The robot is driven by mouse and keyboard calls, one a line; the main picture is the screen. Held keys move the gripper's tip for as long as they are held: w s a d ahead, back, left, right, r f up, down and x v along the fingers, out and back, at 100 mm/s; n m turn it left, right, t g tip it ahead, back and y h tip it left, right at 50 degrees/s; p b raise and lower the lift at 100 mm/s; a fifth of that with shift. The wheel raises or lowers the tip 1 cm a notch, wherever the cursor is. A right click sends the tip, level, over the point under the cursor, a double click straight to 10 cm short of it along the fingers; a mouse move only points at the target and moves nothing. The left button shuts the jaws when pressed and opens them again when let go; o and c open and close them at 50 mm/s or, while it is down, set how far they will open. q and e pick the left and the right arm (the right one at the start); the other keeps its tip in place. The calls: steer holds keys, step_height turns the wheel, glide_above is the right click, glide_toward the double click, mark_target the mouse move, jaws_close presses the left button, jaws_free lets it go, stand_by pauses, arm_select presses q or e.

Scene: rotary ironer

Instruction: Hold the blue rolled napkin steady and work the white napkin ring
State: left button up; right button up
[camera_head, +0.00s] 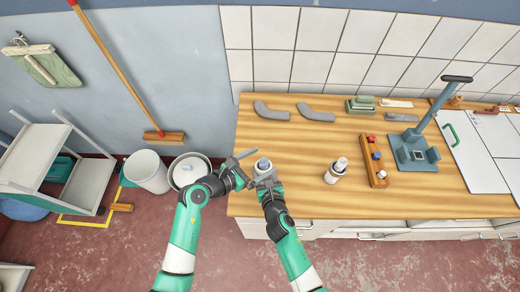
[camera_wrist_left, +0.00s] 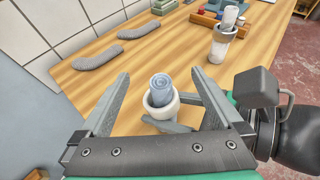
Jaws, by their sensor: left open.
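The blue rolled napkin (camera_head: 263,162) stands upright near the table's front left corner. It also shows in the left wrist view (camera_wrist_left: 160,84), with the white napkin ring (camera_wrist_left: 161,106) around its lower part. My left gripper (camera_head: 248,166) is open just left of the napkin. In the left wrist view its fingers (camera_wrist_left: 158,74) stand wide apart on either side of the napkin, not touching it. My right gripper (camera_head: 266,179) is low at the ring, one finger on the near side and one towards the far side. Whether it grips the ring cannot be told.
A blue-grey press (camera_head: 418,150) stands farther right. Two grey curved pieces (camera_head: 316,113) lie at the back. The wooden tabletop (camera_head: 300,150) between is clear.

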arm_select(q)
step_height(320, 180, up, 9)
steer(key=shift+f, duration=0.15)
stand_by(0.5)
stand_by(0.4)
arm_select(e)
steer(key=o, duration=1)
steer(key=v, duration=1.2)
